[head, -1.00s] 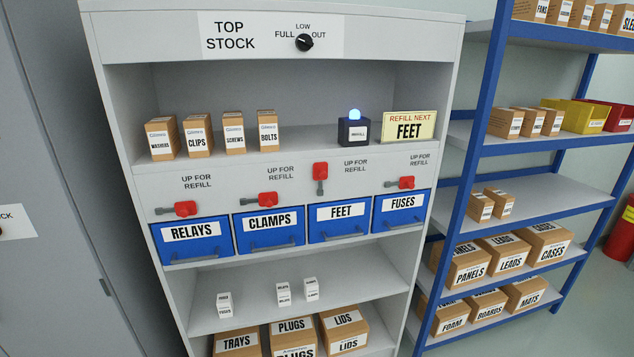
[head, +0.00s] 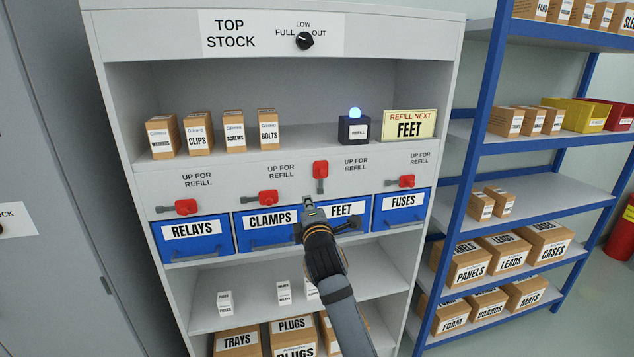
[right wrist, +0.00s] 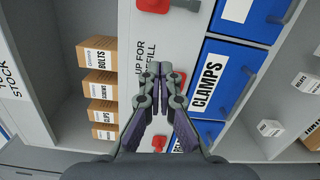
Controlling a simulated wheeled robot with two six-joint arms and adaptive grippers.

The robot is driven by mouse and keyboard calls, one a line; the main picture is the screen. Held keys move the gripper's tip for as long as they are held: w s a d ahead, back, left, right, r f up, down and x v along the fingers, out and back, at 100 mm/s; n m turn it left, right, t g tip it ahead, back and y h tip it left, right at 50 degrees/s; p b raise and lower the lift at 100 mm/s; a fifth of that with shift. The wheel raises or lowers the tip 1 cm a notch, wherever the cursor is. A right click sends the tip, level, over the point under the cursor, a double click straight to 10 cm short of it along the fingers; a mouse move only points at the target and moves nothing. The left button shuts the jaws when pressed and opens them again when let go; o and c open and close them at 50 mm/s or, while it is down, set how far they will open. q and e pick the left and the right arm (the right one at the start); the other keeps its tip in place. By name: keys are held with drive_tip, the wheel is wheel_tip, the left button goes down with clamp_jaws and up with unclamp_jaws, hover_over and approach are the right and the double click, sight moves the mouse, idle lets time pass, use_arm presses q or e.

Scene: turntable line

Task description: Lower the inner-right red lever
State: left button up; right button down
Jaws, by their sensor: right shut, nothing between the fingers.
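The inner-right red lever (head: 320,170) stands upright above the blue FEET bin (head: 357,212). Its red and grey parts also show at the top edge of the right wrist view (right wrist: 152,5). My right gripper (head: 308,203) is shut and empty, with its tips just below and slightly left of this lever, apart from it in the picture. It covers part of the FEET label. In the right wrist view the shut fingertips (right wrist: 160,72) partly cover the CLAMPS lever. My left gripper is not in view.
The red levers over CLAMPS (head: 267,197), RELAYS (head: 185,207) and FUSES (head: 406,181) lie sideways. A sign (head: 409,124) reads "Refill next FEET", beside a box with a lit blue lamp (head: 354,128). Small cartons (head: 284,292) stand on the shelf below.

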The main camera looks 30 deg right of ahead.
drive_tip(key=shift+s+r, duration=0.15)
drive_tip(key=shift+r, duration=0.4)
drive_tip(key=shift+d, duration=0.1)
drive_tip(key=p, duration=0.3)
approach(314, 172)
drive_tip(key=w+a, duration=0.3)
drive_tip(key=w, duration=0.1)
drive_tip(key=d+p, duration=0.2)
drive_tip(key=d, duration=0.2)
drive_tip(key=shift+d+r, duration=0.15)
drive_tip(key=shift+d, duration=0.05)
drive_tip(key=shift+w, duration=0.15)
